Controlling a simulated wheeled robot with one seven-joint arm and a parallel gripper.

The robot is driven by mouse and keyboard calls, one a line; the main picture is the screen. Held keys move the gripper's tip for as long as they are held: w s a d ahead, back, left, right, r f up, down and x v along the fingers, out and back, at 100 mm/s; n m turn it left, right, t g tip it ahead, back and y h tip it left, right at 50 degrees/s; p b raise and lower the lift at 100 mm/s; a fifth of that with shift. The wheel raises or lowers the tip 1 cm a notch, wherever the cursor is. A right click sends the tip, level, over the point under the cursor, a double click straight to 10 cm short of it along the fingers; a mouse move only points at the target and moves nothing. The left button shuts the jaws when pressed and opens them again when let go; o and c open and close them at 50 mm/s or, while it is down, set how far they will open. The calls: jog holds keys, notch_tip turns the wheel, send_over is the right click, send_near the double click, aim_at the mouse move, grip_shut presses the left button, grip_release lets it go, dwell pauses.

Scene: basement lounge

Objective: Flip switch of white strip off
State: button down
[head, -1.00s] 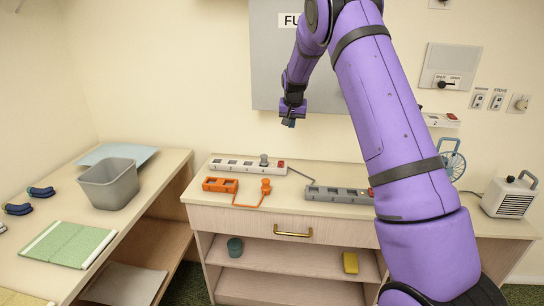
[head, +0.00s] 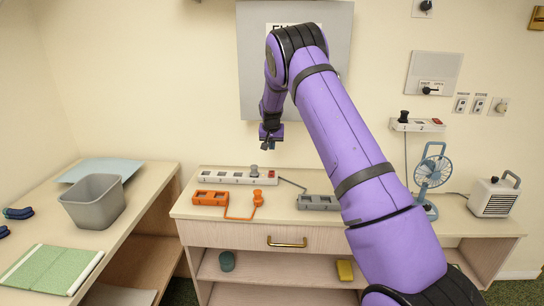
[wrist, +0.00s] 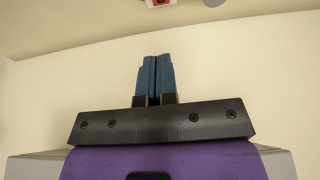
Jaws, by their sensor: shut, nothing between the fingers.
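A white power strip (head: 235,177) lies on the wooden counter at the back, with a red switch (head: 271,178) at its right end and a dark grey plug (head: 254,171) beside the switch. A second white strip (head: 412,126) is on the wall at the right, with a black plug and a red switch. My gripper (head: 270,145) points down above the red-switch end of the counter strip, apart from it. Its blue fingers (wrist: 155,79) are shut and empty. In the wrist view, a white piece with a red patch (wrist: 160,3) shows at the top edge. The switch position is too small to tell.
An orange strip (head: 211,197) with an orange plug and cord lies in front of the white one. A grey strip (head: 318,202) lies to the right, partly behind my arm. A blue fan (head: 432,172) and white heater (head: 494,197) stand further right. A grey panel is behind.

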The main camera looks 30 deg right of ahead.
aim_at(273, 172)
jog(key=x, duration=1.3)
jog(key=shift+s+a+f, duration=0.1)
jog(key=shift+s+a, duration=0.1)
jog(key=shift+s, duration=0.2)
